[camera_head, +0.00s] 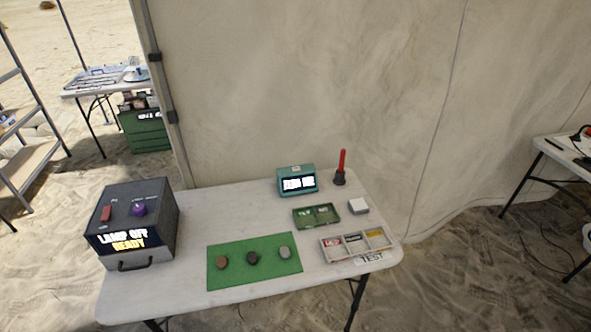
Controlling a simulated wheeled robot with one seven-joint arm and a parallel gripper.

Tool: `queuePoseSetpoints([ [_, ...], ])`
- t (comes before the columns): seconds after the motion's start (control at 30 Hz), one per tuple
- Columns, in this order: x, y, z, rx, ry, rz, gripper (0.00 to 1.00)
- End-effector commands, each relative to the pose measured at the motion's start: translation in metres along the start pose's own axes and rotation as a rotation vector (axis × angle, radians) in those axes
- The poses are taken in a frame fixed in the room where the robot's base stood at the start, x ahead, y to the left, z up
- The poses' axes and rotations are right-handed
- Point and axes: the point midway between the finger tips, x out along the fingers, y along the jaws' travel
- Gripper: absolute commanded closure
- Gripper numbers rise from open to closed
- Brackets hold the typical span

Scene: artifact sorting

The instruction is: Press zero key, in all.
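A teal box (297,180) with a lit display on its front stands at the back of the white table. The display's letters are too small to read surely. A small pale patch (295,168) shows on the box's top; I cannot tell whether it is the zero key. My gripper is not in view.
A red-handled tool (341,168) stands upright right of the teal box. A green tray (316,225), a small white block (358,206) and a divided tray (324,252) lie in front. Three stones sit on a green mat (230,279). A dark lamp box (110,262) stands left.

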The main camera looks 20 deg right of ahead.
Motion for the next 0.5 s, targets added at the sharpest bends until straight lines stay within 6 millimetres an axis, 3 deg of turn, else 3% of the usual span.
queuePoseSetpoints([
  [0.03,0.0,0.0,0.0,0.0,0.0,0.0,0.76],
  [0.13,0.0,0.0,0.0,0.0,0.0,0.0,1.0],
  [0.5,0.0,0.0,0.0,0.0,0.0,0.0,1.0],
])
